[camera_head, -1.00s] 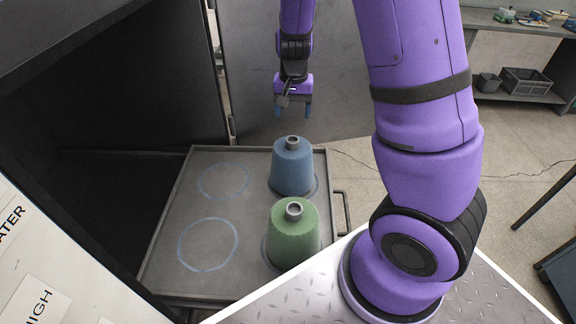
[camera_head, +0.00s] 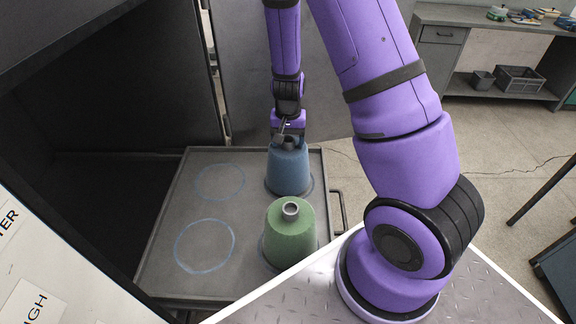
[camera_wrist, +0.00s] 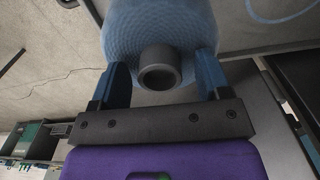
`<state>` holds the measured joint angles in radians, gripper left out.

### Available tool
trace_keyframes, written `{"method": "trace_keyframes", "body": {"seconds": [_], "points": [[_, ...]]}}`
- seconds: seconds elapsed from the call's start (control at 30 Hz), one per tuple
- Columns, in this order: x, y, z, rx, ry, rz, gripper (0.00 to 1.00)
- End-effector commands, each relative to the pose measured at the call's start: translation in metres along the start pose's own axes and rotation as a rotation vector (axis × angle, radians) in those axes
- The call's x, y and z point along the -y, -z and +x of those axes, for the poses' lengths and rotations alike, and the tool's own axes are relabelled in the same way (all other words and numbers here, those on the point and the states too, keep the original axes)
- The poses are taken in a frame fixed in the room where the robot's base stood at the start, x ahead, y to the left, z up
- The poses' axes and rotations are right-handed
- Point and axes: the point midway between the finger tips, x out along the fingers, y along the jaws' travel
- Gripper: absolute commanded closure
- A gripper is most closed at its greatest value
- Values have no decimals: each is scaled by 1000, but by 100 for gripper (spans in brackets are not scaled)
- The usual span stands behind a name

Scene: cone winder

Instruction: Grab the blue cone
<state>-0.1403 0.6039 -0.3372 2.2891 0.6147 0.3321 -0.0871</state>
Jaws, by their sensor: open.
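The blue cone (camera_head: 288,171) stands upright at the back right of the grey tray (camera_head: 163,262). My gripper (camera_head: 288,140) is at the top of the blue cone, coming down from above. In the wrist view, the blue cone (camera_wrist: 160,30) with its grey tube end lies between the two blue fingers of my gripper (camera_wrist: 160,82). The fingers are apart, one on each side of the tube end. Whether they touch the cone's yarn is hard to tell.
A green cone (camera_head: 290,232) stands upright in front of the blue cone on the tray. Two empty chalk circles (camera_head: 220,182) mark the tray's left side. A dark cabinet wall (camera_head: 110,90) rises at the left. A tray handle (camera_head: 340,212) sticks out at the right.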

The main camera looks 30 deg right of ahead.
Motion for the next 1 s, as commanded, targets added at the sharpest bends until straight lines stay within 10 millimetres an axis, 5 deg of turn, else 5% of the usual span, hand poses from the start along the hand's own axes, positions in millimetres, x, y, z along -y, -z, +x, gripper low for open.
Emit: {"method": "trace_keyframes", "body": {"seconds": [0.27, 0.57, 1.0], "points": [[0, 0, 2, -1, 1, -1, 32], [0, 0, 2, -1, 1, -1, 100], [1, 1, -1, -3, 2, -1, 100]]}}
